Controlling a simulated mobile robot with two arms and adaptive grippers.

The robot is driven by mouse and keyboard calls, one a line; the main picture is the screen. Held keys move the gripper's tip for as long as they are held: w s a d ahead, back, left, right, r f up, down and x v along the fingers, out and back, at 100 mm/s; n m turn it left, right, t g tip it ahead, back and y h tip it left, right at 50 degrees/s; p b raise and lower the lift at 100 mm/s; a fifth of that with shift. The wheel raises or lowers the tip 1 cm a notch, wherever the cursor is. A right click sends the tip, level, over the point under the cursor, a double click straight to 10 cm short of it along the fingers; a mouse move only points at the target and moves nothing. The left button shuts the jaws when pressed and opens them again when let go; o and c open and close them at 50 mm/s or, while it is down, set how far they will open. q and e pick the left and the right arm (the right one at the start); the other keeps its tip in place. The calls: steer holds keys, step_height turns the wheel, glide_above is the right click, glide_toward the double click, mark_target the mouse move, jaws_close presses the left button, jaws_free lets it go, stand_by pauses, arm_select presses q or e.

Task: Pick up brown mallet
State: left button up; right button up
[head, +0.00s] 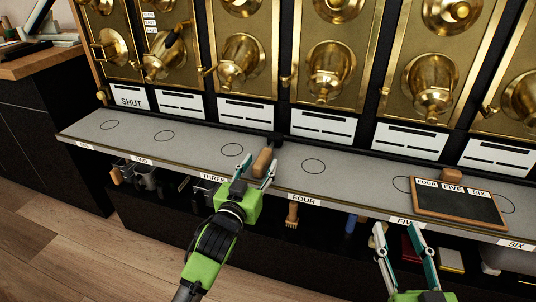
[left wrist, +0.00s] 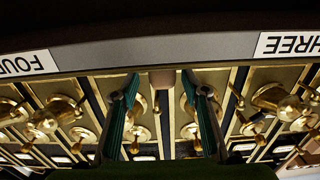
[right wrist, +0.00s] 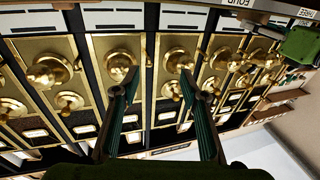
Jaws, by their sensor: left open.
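The brown mallet (head: 263,161) lies on the grey shelf between the THREE and FOUR labels. Its brown wooden block shows in the head view. In the left wrist view a brown end (left wrist: 162,79) shows between the fingers. My left gripper (head: 260,166) is open at the shelf's front edge, with its fingertips on either side of the block. I cannot tell whether they touch it. My right gripper (head: 395,228) is open and empty, in front of the shelf near the FIVE label. It also shows open in the right wrist view (right wrist: 160,85).
Brass dispensers (head: 330,68) stand behind the grey shelf (head: 345,172). A small dark board (head: 455,206) lies on the shelf at right. A brush (head: 292,214) and other tools hang below the shelf. A wooden counter (head: 38,62) stands at far left.

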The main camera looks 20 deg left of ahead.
mark_target(268, 147)
arm_select(q)
steer(key=w+b, duration=0.1)
steer(key=w, duration=0.3)
steer(key=shift+w+a+b, duration=0.15)
steer(key=shift+w+b, duration=0.2)
steer(key=shift+w, duration=0.05)
arm_select(e)
step_height(268, 147, up, 9)
steer(key=s+t+y, duration=0.1)
steer(key=s+t, duration=0.1)
steer(key=t, duration=0.2)
steer(key=shift+s+a+t+y, duration=0.25)
steer(key=shift+t+y, duration=0.05)
steer(key=shift+t, duration=0.1)
arm_select(q)
steer(key=shift+c, duration=0.4)
arm_select(e)
steer(key=shift+f, duration=0.15)
arm_select(q)
jaws_close()
